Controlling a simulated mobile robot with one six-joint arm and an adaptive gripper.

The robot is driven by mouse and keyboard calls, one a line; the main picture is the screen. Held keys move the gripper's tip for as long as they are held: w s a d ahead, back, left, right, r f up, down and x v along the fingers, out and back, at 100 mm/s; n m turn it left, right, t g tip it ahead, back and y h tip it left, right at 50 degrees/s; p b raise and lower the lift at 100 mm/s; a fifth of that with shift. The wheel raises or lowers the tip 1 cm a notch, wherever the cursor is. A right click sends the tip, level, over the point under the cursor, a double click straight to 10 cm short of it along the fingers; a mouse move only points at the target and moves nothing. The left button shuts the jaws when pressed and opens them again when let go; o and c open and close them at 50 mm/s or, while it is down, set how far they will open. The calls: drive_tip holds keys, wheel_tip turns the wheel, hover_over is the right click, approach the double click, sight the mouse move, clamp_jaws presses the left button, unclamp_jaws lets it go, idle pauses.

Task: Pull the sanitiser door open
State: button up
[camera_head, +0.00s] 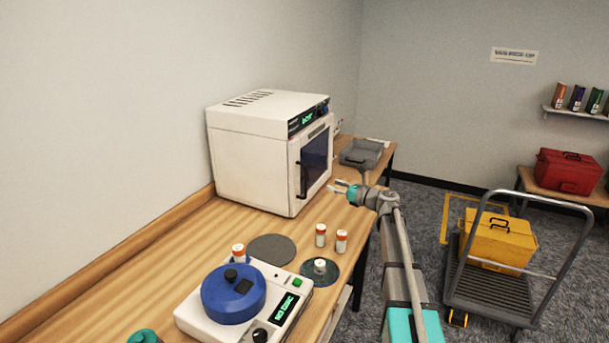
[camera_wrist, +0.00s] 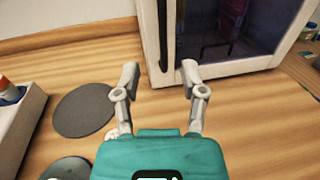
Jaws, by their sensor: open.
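The sanitiser (camera_head: 250,160) is a white box on the wooden bench, with vents on top. Its door (camera_head: 316,158) has a dark glass pane and looks shut. A dark upright handle (camera_head: 303,180) runs along the door's left side; it also shows at the top of the wrist view (camera_wrist: 164,35). My gripper (camera_head: 341,188) is in front of the door, to the right of the handle in the head view. In the wrist view my gripper (camera_wrist: 159,68) is open and empty, its fingers pointing towards the handle but apart from it.
A white machine with a blue lid (camera_head: 233,293) stands at the bench front. A grey tray (camera_head: 361,153) is beyond the sanitiser. A trolley (camera_head: 495,285) with a yellow case stands right.

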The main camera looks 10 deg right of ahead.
sight(306, 175)
drive_tip(key=shift+w+d, duration=0.1)
drive_tip(key=shift+d, duration=0.05)
drive_tip(key=x, duration=1.3)
drive_tip(key=shift+w, duration=0.25)
drive_tip(key=shift+c, duration=0.3)
clamp_jaws()
drive_tip(key=shift+a, duration=0.3)
drive_tip(key=shift+s+f, duration=0.1)
